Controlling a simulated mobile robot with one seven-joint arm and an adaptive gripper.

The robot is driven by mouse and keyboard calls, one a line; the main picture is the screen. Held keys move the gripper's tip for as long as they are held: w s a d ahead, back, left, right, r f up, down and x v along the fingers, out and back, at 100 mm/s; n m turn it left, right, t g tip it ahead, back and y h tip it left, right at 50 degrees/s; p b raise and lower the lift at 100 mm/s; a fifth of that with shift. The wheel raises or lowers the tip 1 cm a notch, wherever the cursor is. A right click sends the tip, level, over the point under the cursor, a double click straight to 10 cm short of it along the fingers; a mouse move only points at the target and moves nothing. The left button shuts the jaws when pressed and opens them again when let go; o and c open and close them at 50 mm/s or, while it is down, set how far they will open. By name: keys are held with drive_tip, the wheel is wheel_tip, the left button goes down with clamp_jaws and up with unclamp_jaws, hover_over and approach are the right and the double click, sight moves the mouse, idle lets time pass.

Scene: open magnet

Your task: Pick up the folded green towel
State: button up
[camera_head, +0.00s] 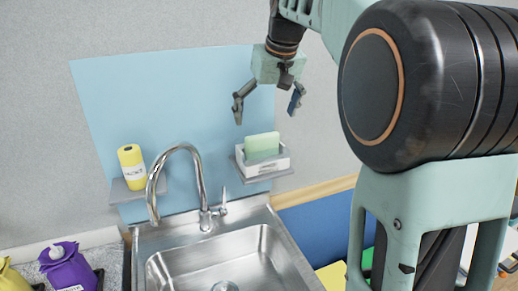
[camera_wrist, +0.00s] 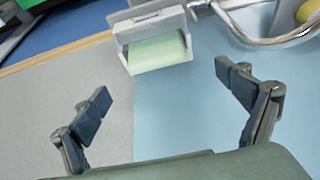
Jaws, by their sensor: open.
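The folded green towel (camera_head: 262,146) stands upright in a small white holder (camera_head: 266,167) on a grey wall shelf (camera_head: 241,163), to the right of the faucet. Its lower part is hidden by the holder's front. In the wrist view the towel (camera_wrist: 157,54) lies ahead, centred between the fingers and beyond their tips. My gripper (camera_head: 267,108) is open and empty, above the towel and apart from it. Both fingers show in the wrist view (camera_wrist: 162,88).
A steel sink (camera_head: 175,262) with a tall curved faucet (camera_head: 199,181) sits left of the holder. A yellow container (camera_head: 131,165) stands on another shelf. A purple bottle (camera_head: 69,268) is at lower left. Blue panel (camera_head: 180,100) backs the shelves; the air above the towel is clear.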

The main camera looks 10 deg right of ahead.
sight(263, 135)
drive_tip(key=x, duration=0.9)
drive_tip(key=shift+w+d+p, duration=0.1)
drive_tip(key=shift+d+p, duration=0.2)
drive_tip(key=shift+p, duration=0.05)
drive_tip(key=shift+c, duration=0.2)
drive_tip(key=c, duration=0.8)
